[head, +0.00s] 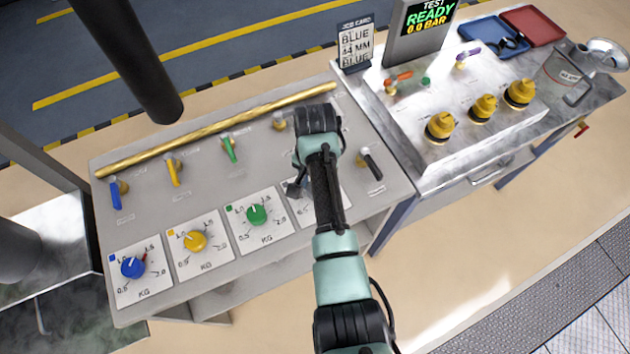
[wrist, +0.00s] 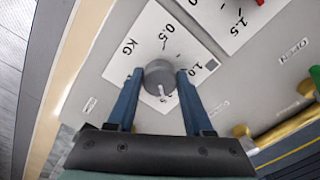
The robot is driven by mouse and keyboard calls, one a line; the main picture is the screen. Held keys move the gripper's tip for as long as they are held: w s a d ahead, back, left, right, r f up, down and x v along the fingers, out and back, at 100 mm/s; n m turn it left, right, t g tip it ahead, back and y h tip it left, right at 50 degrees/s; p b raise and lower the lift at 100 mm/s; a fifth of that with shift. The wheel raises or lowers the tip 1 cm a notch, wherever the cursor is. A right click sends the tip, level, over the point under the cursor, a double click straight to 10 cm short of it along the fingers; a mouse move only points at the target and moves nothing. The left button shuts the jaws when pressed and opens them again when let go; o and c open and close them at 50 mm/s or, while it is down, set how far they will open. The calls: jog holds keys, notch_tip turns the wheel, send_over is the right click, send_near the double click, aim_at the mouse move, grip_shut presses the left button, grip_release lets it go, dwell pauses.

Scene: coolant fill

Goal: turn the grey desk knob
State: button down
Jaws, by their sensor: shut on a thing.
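The grey desk knob (wrist: 160,76) sits on a white dial card (wrist: 122,62) marked KG in the wrist view. A pale pointer on the knob points toward the bottom of the picture, at a number partly hidden by it. My gripper (wrist: 160,77) has its two blue fingers on either side of the knob, shut on it. In the head view my arm covers most of this card (head: 303,208), and the knob and fingertips cannot be made out clearly.
Blue (head: 132,267), yellow (head: 195,240) and green (head: 256,215) knobs sit on cards to the left. Behind them stand several small levers and a long brass pipe (head: 215,130). A black-handled lever (head: 371,163) is close on the right. A raised bench with yellow caps (head: 440,126) lies beyond.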

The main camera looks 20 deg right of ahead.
jog(key=shift+m, duration=0.3)
jog(key=shift+c, duration=1.5)
grip_release()
notch_tip(320, 180, up, 13)
jog(key=p, duration=0.1)
